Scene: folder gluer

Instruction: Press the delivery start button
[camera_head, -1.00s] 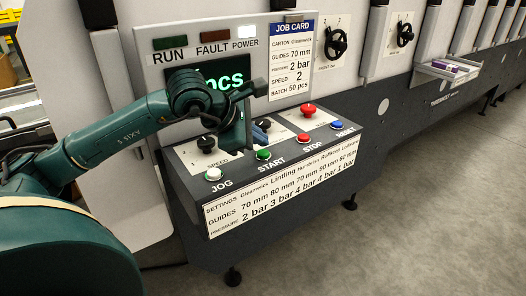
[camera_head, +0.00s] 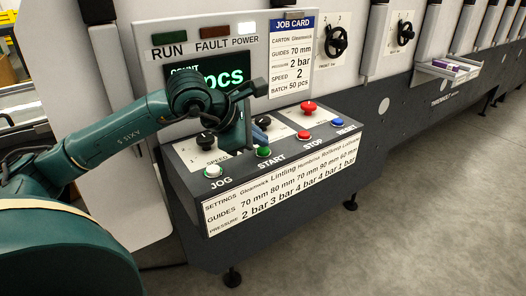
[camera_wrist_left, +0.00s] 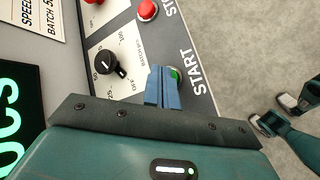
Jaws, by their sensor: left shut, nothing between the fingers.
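The green START button (camera_head: 264,153) sits on the sloped control panel (camera_head: 187,185), between the JOG button (camera_head: 213,171) and the red STOP button (camera_head: 304,136). My left gripper (camera_head: 258,134) is over the panel just behind the START button. In the left wrist view, the blue fingers of my left gripper (camera_wrist_left: 163,88) are together and empty. Their tips lie beside the START button (camera_wrist_left: 175,75), partly covering it. Whether they touch it cannot be told. My right gripper is not in the head view.
A blue RESET button (camera_head: 337,124) and a red mushroom button (camera_head: 308,107) are farther right on the panel. A black knob (camera_wrist_left: 106,62) stands close to the fingers in the left wrist view. The display (camera_head: 222,78) is behind my left arm.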

